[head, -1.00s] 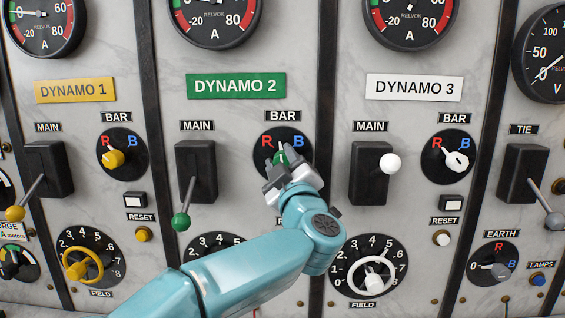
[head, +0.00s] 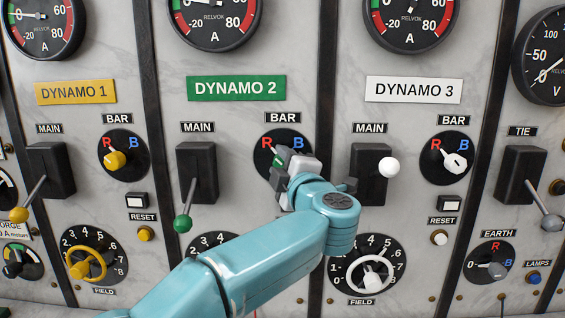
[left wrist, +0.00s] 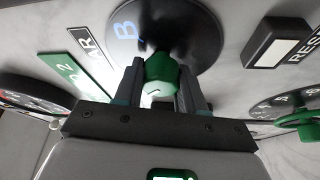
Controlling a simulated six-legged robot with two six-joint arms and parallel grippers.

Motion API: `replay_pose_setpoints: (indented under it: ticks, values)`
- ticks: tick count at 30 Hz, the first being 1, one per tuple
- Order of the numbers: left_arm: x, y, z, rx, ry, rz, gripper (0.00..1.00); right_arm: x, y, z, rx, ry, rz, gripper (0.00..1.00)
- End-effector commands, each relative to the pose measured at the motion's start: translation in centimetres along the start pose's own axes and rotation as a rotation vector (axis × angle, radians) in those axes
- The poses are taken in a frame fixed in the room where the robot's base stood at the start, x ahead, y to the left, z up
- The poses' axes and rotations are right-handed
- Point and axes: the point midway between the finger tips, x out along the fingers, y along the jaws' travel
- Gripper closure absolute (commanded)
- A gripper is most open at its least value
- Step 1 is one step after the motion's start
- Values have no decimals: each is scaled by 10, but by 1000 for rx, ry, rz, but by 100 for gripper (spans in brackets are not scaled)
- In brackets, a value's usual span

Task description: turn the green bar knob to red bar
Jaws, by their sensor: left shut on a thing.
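The green bar knob (head: 278,158) sits on the black round BAR dial (head: 262,148) of the DYNAMO 2 panel. My left gripper (head: 288,163) is shut on it and hides most of it in the head view. Only a green piece shows at the upper left of the jaws, near the red R mark (head: 267,144), so the exact pointing is hard to read. In the left wrist view the green knob (left wrist: 161,70) is between the two fingers (left wrist: 162,84), and the blue B (left wrist: 125,30) shows on the dial. My right gripper is not in view.
The DYNAMO 2 MAIN lever (head: 183,222) with a green ball is left of my arm. The DYNAMO 3 MAIN lever (head: 389,168) with a white ball stands out to the right. My forearm covers part of the lower DYNAMO 2 panel.

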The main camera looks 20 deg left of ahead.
Motion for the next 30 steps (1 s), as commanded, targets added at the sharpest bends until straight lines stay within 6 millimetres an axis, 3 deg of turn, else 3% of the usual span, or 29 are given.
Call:
replay_pose_setpoints:
  ticks: [12, 13, 15, 25, 30]
  values:
    - [0, -4, 2, -4, 0, -10, 91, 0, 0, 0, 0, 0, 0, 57]
    - [0, -4, 2, -4, 0, -10, 57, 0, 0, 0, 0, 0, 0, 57]
    - [0, -4, 2, -4, 0, -9, 35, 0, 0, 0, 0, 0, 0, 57]
    - [-2, -2, 1, -5, 0, -5, 35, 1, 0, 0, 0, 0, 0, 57]
    - [-26, -4, 2, -6, -3, -3, 35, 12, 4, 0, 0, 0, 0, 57]
